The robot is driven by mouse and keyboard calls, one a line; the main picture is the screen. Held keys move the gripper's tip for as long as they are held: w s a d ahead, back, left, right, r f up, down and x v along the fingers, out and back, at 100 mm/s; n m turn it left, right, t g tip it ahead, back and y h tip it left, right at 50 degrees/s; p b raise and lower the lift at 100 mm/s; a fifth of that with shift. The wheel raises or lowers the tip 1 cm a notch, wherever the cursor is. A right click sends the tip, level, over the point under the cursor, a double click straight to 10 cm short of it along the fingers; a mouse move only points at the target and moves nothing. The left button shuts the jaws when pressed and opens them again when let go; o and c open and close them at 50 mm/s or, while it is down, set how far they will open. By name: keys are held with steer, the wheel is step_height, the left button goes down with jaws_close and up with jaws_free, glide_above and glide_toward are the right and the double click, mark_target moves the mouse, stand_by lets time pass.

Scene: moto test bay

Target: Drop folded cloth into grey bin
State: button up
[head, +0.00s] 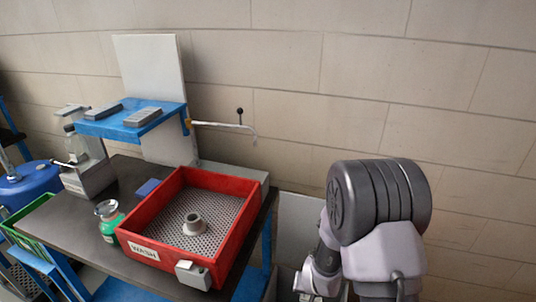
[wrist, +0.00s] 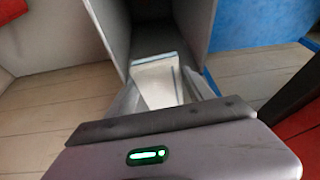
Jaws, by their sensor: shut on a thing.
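The folded cloth (wrist: 158,82) is white with thin blue lines. In the wrist view it stands between the fingers of my gripper (wrist: 163,94), which is shut on it. The cloth lies in line with the mouth of the grey bin (wrist: 108,28), whose dark inside shows behind it. I cannot tell how far the cloth is from the bin. In the head view my arm is at the right, with its end low in the picture, and the cloth there is not clear.
In the head view, a red wash tray (head: 227,245) with a nut-like part stands on the dark bench (head: 60,225). A green-labelled bottle (head: 110,222) is left of it. A blue shelf (head: 130,119) is behind. A plain block wall closes the back.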

steer(key=f, duration=0.4)
steer(key=shift+w+d, duration=0.25)
steer(key=shift+d, duration=0.05)
steer(key=shift+h, duration=0.3)
step_height(320, 180, down, 6)
steer(key=b, duration=0.5)
steer(key=shift+r, duration=0.15)
steer(key=o, duration=1.4)
steer(key=p+v, duration=0.7)
steer(key=v, duration=1)
steer(key=shift+r+p, duration=0.3)
steer(key=shift+p, duration=0.05)
